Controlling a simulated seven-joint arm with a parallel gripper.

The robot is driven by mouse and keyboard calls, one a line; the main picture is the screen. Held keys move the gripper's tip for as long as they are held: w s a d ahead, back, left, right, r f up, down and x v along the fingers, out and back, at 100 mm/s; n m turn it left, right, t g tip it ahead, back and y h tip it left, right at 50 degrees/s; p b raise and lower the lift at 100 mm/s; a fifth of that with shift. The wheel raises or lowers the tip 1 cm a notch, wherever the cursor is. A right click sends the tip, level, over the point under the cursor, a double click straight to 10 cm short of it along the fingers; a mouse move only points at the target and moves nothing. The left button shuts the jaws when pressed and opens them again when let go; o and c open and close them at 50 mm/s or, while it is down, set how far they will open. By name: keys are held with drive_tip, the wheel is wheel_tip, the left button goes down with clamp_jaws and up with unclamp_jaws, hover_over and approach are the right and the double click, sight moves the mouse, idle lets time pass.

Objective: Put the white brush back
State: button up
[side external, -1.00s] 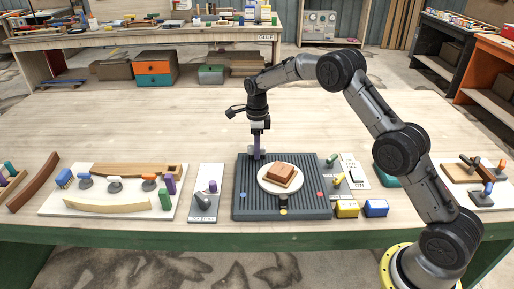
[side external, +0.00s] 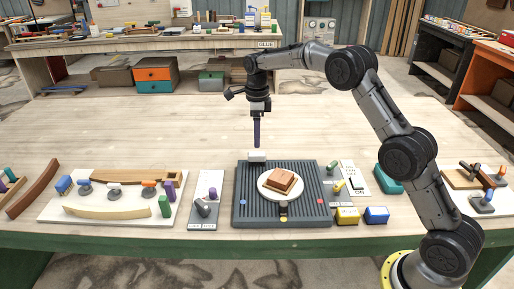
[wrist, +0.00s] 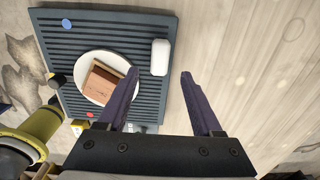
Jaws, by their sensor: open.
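The white brush (side external: 257,156) is a small white block on the back edge of the dark ribbed mat (side external: 245,217). In the wrist view the white brush (wrist: 160,57) lies on the mat near its right edge, beside the plate. My gripper (side external: 257,147) has purple fingers pointing down, just above the brush. In the wrist view my gripper (wrist: 160,73) is open, with one finger on either side of the brush's line. I see no contact between the fingers and the brush.
A white plate (side external: 263,194) with brown blocks (side external: 281,181) sits on the mat. A white board (side external: 110,218) with several tools is at the left, a grey tool panel (side external: 208,181) beside the mat. Yellow (side external: 347,215) and blue (side external: 376,214) blocks stand at front right.

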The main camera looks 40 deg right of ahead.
sight(257, 153)
drive_tip(key=shift+r, duration=2.1)
drive_tip(key=s+a+r+n+t, duration=0.1)
drive_tip(key=s+a+r+n, duration=0.1)
drive_tip(key=s+r+n, duration=0.6)
drive_tip(key=s+a+r+n+t, duration=0.25)
drive_tip(key=s+r+n, duration=0.25)
drive_tip(key=s, duration=0.5)
drive_tip(key=s+a+f+n+t, duration=0.1)
drive_tip(key=s+f+n, duration=0.1)
drive_tip(key=s+n, duration=0.5)
drive_tip(key=s+a+f+n+t, duration=0.1)
drive_tip(key=s+f+n, duration=0.2)
drive_tip(key=s+n, duration=0.4)
drive_tip(key=shift+s+a, duration=0.25)
drive_tip(key=shift+s, duration=3.75)
drive_tip(key=shift+f, duration=0.1)
